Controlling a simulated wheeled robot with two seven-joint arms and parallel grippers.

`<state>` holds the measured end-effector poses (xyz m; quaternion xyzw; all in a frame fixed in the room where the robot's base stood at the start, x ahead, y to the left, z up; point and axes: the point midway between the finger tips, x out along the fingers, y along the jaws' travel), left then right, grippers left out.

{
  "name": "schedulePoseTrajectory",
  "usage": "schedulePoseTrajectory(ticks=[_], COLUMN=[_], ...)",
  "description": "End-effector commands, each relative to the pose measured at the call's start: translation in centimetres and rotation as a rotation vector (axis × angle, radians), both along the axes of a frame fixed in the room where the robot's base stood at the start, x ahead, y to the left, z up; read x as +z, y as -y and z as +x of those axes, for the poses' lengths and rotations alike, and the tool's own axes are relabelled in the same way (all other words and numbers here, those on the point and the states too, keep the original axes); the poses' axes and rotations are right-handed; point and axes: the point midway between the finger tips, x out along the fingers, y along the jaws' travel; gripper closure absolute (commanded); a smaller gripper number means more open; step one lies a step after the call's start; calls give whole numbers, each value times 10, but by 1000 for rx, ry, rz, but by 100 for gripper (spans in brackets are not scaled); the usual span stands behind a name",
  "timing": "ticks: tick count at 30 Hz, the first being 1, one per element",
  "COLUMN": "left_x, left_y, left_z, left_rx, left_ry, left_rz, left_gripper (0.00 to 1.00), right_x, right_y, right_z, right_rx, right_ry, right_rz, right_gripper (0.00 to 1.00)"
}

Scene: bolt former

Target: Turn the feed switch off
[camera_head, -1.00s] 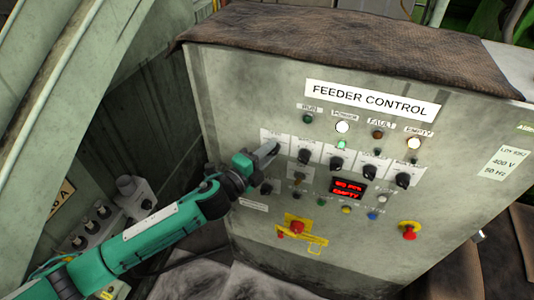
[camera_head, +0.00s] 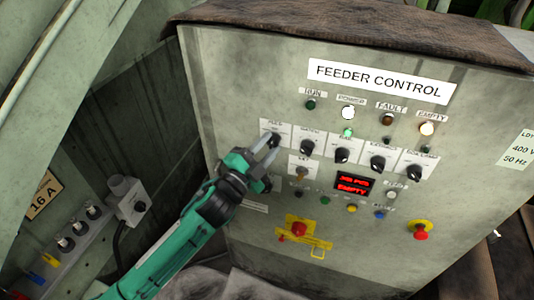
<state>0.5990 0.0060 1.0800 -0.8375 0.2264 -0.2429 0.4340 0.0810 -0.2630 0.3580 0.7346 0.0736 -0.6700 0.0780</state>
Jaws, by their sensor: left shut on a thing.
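The feed switch (camera_head: 273,137) is a black rotary knob on a white plate, leftmost in the upper row of knobs on the grey feeder control panel (camera_head: 235,95). My left gripper (camera_head: 271,145), teal with grey fingers, reaches up to it from the lower left. Its fingers are shut on the knob and cover part of it, so the exact knob angle is hard to read. My right gripper is not in view.
More black knobs (camera_head: 307,147) sit close to the right. Below are a red display (camera_head: 353,184) with EMPTY on its lower line, small buttons, a yellow-framed red button (camera_head: 299,229) and a red knob (camera_head: 420,232). The POWER (camera_head: 348,113) and EMPTY (camera_head: 427,129) lamps are lit.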

Motion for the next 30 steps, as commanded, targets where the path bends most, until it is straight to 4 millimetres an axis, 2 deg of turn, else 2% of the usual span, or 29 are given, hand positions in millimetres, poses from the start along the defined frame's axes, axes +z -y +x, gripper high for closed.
schedulePoseTrajectory(ticks=[3, 12, 28, 29, 30], left_x=[-5, -3, -2, -2, -2], left_y=[1, 1, 1, 1, 1], left_z=[0, 0, 0, 0, 0], left_rx=[0, 0, 0, 0, 1], left_ry=[-27, -60, -67, -67, -66], left_rz=[-72, -175, -196, -196, -196], left_gripper=[93, 93, 93, 64, 57], right_x=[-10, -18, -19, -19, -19], right_y=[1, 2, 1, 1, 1], right_z=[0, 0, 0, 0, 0], right_rx=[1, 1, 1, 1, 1], right_ry=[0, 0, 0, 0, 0], right_rz=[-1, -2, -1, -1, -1], right_gripper=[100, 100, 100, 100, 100])
